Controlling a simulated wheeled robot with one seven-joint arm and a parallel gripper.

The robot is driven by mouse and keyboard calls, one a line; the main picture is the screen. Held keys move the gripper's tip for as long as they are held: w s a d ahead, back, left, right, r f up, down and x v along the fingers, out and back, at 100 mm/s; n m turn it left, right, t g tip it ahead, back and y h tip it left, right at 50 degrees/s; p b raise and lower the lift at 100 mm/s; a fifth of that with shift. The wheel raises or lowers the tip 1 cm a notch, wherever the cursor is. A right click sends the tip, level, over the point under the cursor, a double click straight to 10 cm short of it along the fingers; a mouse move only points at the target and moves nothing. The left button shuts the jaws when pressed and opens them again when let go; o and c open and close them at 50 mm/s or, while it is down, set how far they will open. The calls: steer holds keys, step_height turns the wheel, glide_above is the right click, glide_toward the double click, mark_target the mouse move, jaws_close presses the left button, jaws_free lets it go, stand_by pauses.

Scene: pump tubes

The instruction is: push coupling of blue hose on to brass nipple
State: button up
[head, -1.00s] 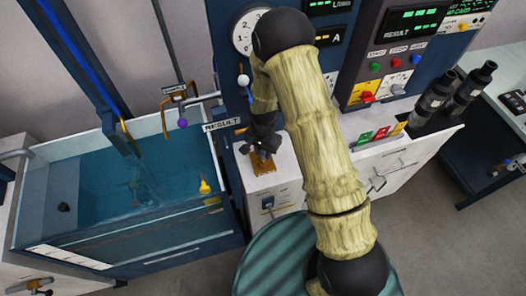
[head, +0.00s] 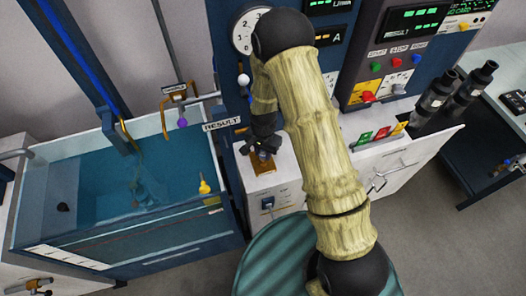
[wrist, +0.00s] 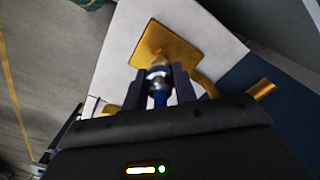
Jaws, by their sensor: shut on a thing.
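My gripper (wrist: 160,76) is shut on the silver coupling (wrist: 158,72) at the end of the blue hose (wrist: 160,99) in the wrist view. The coupling is in front of a square brass plate (wrist: 166,45) on a white surface. The brass nipple cannot be made out; the coupling and fingers cover that spot, so I cannot tell whether they touch. In the head view my gripper (head: 264,147) is just above the brass plate (head: 263,169), on the white cabinet top. The coupling is hidden there.
A water tank (head: 215,205) stands to the left, with a brass hook-shaped pipe (head: 164,118) above it. A blue panel with a dial (head: 243,40) rises behind my gripper. Dark cylinders (head: 438,92) stand at the right. A brass pipe end (wrist: 263,90) shows beside my gripper.

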mark_target(263, 157)
steer(key=shift+f+b, duration=1.05)
steer(key=shift+f, duration=0.45)
steer(key=o, duration=1.1)
step_height(263, 157, up, 17)
steer(key=b, duration=0.3)
steer(key=shift+r, duration=0.2)
stand_by(0.8)
